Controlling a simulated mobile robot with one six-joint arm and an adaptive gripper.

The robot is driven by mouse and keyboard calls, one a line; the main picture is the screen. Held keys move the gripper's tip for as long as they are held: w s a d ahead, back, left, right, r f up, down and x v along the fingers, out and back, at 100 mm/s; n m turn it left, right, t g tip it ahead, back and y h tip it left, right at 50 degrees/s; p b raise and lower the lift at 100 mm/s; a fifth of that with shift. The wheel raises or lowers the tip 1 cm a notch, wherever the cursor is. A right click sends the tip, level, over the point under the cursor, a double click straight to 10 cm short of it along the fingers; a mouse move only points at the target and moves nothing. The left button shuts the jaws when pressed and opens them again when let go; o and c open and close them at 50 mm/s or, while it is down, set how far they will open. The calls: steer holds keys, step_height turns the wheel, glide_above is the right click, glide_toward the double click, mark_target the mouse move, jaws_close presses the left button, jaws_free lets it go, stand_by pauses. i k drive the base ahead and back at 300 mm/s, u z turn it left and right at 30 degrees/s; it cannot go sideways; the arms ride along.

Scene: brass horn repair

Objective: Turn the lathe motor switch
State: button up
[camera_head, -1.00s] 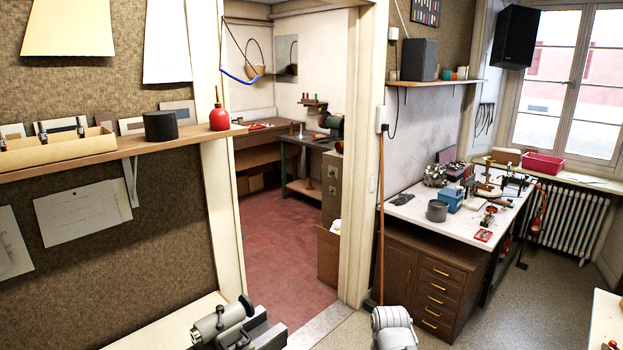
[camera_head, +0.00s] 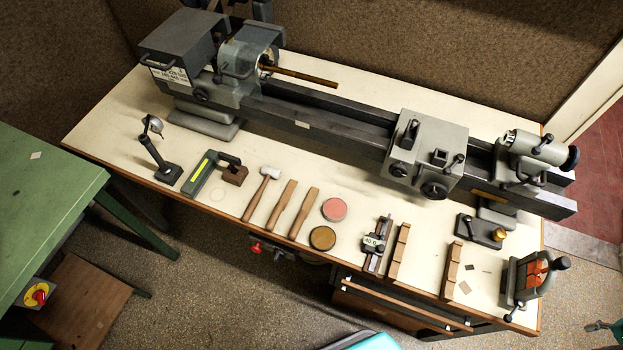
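The lathe (camera_head: 330,115) stands along the back of a white-topped bench (camera_head: 120,125), with its grey headstock (camera_head: 185,55) at the left and its tailstock (camera_head: 535,150) at the right. A small red knob (camera_head: 257,248) sits on a grey fitting under the bench's front edge. A red rotary knob on a yellow plate (camera_head: 38,295) is on a grey box at the green table's side, at the lower left. The frames do not show which of these is the lathe motor switch.
A hammer (camera_head: 262,190), wooden-handled tools, round tins (camera_head: 334,209) and a small vise (camera_head: 532,275) lie along the bench front. A green table (camera_head: 45,195) stands at the left. Speckled floor (camera_head: 200,280) is open between it and the bench.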

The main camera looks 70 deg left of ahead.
mark_target(279, 255)
steer(key=k, duration=0.5)
steer(key=u, duration=4.6)
steer(key=k, duration=0.1)
steer(key=z, duration=1.15)
